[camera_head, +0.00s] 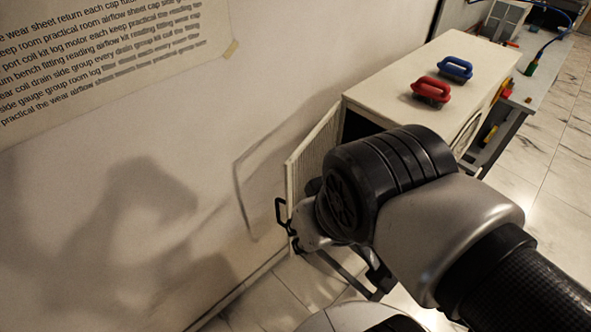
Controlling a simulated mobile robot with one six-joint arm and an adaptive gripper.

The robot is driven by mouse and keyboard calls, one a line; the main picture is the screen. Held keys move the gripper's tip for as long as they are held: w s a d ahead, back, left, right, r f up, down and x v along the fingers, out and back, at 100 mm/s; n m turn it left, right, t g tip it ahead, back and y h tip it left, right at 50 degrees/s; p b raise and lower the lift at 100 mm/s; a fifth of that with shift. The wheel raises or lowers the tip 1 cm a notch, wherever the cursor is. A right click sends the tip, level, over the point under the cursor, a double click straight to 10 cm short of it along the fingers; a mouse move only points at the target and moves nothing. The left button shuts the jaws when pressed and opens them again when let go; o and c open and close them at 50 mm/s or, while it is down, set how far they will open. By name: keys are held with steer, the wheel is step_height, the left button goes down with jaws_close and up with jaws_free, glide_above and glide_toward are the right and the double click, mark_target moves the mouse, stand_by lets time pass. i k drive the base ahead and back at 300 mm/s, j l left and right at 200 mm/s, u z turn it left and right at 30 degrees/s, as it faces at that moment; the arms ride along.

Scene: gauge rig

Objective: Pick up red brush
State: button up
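The red brush (431,90) lies on top of the white cabinet (385,94), with its looped handle facing up. My arm's large black joint and grey link fill the lower right and stand in front of the cabinet. My gripper is mostly hidden behind this joint. Dark parts that may belong to it (377,273) show below the joint, low and well apart from the red brush. I cannot make out its fingers or whether it holds anything.
A blue brush (455,69) lies just behind the red one. The cabinet's slatted door (314,150) stands open on the left, with a black handle (282,214). A grey bench (540,60) with small coloured items adjoins at right. The cabinet top around the brushes is clear.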

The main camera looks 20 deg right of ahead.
mark_target(421, 87)
steer(key=i+j+z, duration=0.1)
steer(key=j, duration=0.25)
steer(key=i+j+z, duration=0.1)
steer(key=i+j, duration=0.2)
steer(key=i+j+z, duration=0.1)
steer(key=j, duration=0.3)
steer(key=i+j+z, duration=0.1)
steer(key=i+j, duration=0.15)
steer(key=j+z, duration=0.1)
steer(key=z, duration=1.3)
